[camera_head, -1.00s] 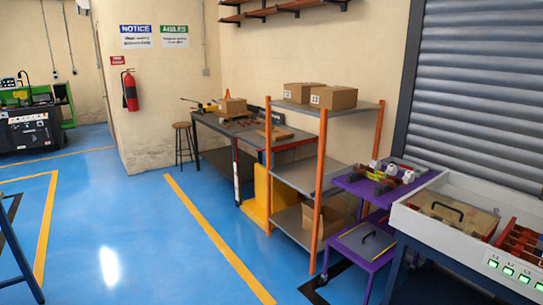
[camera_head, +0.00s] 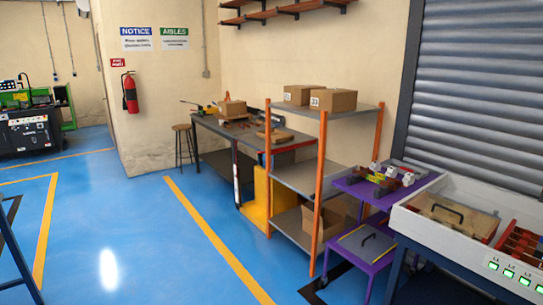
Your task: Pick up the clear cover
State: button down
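One panel (camera_head: 452,219), tan-looking, lies inside the white machine tray at the right. The other panel (camera_head: 358,243), greyish with yellow edges, lies on the lower shelf of the purple cart. Both handles face up, and nothing is seen holding either panel. My gripper is not in view.
The purple cart (camera_head: 352,187) carries small parts on top, beside the white machine (camera_head: 449,241) with green-lit buttons. An orange-post shelf (camera_head: 298,176) with boxes stands left of it. The blue floor (camera_head: 160,235) at centre left is clear.

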aim_at(368, 243)
jog(key=u, duration=1.25)
jog(key=k, duration=0.1)
jog(key=z, duration=3.05)
jog(key=i, duration=1.4)
